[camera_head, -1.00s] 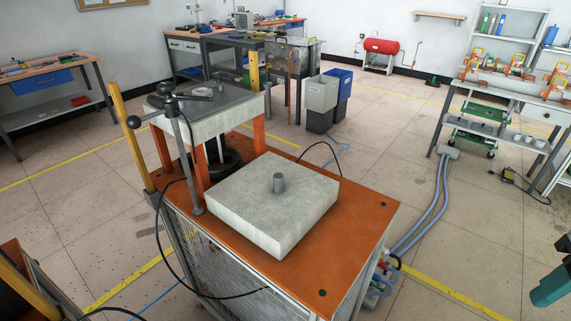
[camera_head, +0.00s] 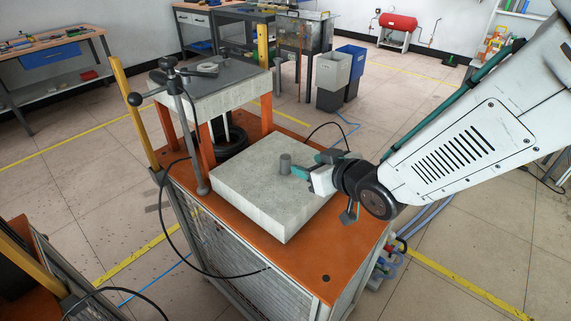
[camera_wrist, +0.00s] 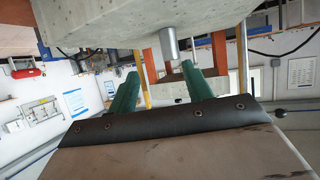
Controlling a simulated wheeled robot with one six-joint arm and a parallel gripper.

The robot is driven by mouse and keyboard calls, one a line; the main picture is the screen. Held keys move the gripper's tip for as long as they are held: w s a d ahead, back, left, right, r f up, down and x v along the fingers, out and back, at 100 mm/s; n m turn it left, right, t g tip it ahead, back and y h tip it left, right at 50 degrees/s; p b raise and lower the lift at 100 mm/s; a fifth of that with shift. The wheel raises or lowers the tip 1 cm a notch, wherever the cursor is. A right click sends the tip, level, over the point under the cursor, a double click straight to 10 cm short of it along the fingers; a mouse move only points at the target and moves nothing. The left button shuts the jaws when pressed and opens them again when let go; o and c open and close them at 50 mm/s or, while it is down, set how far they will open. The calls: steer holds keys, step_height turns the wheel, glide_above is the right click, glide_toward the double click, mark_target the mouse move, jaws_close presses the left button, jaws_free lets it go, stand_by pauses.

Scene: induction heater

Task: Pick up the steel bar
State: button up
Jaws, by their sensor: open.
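The steel bar (camera_head: 285,164) is a short grey cylinder standing upright on the pale concrete block (camera_head: 262,210). It also shows in the wrist view (camera_wrist: 171,44), where the block (camera_wrist: 110,18) appears at the top and the picture looks upside down. My gripper (camera_head: 302,171) reaches in from the right, low over the block, with its green fingers just right of the bar. In the wrist view the gripper (camera_wrist: 160,70) is open and empty. The bar lies ahead of the fingertips, nearer the right finger. Whether a finger touches the bar cannot be told.
The block rests on an orange bench top (camera_head: 300,265). Behind left stands a raised slab (camera_head: 215,90) on orange legs, with a grey post and ball-ended handle (camera_head: 135,99). A black cable (camera_head: 172,250) loops down at the left. The front of the bench top is clear.

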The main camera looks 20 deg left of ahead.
mark_target(289, 160)
steer(key=shift+s+a+f+y, duration=0.1)
steer(key=shift+a+f+y, duration=0.1)
steer(key=shift+a, duration=0.4)
steer(key=shift+s+a+f+y, duration=0.1)
steer(key=shift+a+f+y, duration=0.1)
steer(key=shift+a, duration=0.35)
steer(key=x, duration=0.7)
steer(key=shift+w+r, duration=0.15)
steer(key=shift+r, duration=0.05)
jaws_close()
